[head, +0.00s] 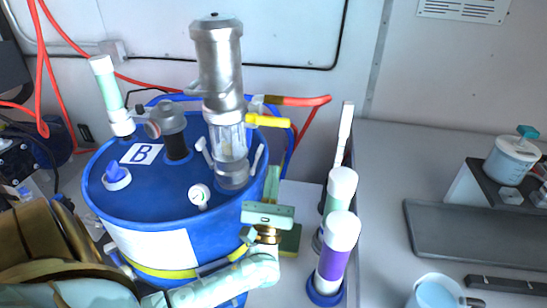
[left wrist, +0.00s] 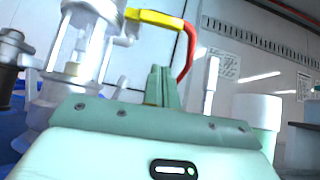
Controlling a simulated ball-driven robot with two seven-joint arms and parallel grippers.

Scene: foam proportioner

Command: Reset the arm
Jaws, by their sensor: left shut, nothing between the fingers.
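My left gripper (head: 272,182) is at the front right side of the blue drum (head: 130,205) marked B. Its arm comes in from the lower left, across the front of the drum. In the left wrist view the fingers of the left gripper (left wrist: 160,84) are together, with nothing between them. My right gripper is in neither view.
A metal and clear-glass proportioner (head: 218,75) with a yellow-handled valve (head: 268,121) stands on the drum. White-capped cylinders (head: 338,235) stand close to the right of the gripper. A blue cup (head: 436,293) and a dark tray (head: 470,235) are farther right on the grey counter.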

